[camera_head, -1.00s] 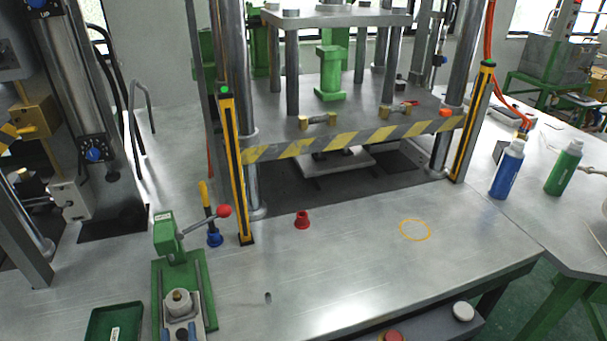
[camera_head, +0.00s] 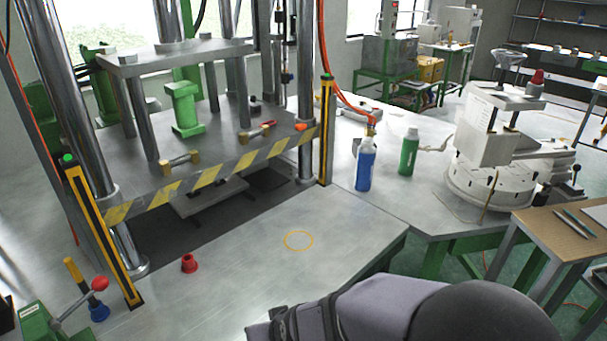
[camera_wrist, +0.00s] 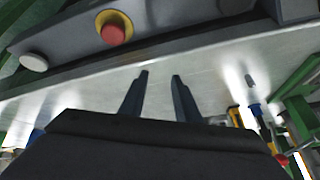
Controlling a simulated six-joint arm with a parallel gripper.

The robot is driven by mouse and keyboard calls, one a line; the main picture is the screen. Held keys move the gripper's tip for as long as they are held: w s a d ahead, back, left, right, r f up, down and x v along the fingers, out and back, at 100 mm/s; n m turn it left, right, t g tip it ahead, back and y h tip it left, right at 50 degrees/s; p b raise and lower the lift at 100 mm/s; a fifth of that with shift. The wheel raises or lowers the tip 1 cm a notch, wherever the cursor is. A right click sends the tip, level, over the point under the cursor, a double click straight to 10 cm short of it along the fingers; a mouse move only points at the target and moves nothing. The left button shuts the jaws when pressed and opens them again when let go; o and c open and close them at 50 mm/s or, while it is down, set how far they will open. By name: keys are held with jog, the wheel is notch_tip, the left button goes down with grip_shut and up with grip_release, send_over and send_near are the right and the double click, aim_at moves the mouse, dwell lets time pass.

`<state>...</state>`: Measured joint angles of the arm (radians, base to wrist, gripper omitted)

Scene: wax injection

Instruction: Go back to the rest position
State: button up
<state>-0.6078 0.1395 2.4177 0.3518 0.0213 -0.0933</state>
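My gripper (camera_wrist: 159,76) shows in the wrist view with its two dark fingers apart and nothing between them. The fingers are over the bare metal tabletop (camera_wrist: 70,85). In the head view my grey arm lies across the bottom right, in front of the table's front edge, and my gripper's fingers cannot be made out there. A small red cup (camera_head: 190,264) stands on the tabletop in front of the press. An empty yellow circle (camera_head: 298,240) is marked to its right.
A red button (camera_wrist: 114,33) and a white button (camera_wrist: 34,62) are on a dark panel at the table edge. The press (camera_head: 215,180) has a striped front bar. A blue bottle (camera_head: 366,166) and a green bottle (camera_head: 409,152) stand right. The tabletop around the circle is clear.

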jog(key=s+d+m+g+h, duration=0.1)
jog(key=s+d, duration=0.2)
jog(key=d, duration=0.4)
jog(key=s+d+r+m+g+h+p, duration=0.1)
jog(key=s+d, duration=0.3)
jog(key=d, duration=0.4)
jog(key=s+d+r+m+g+h+p, duration=0.1)
jog(key=s+d+m+g, duration=0.1)
jog(key=d, duration=0.6)
jog(key=shift+s+d+r+g+h, duration=0.2)
jog(key=shift+s+g+h, duration=0.3)
jog(key=shift+s, duration=0.7)
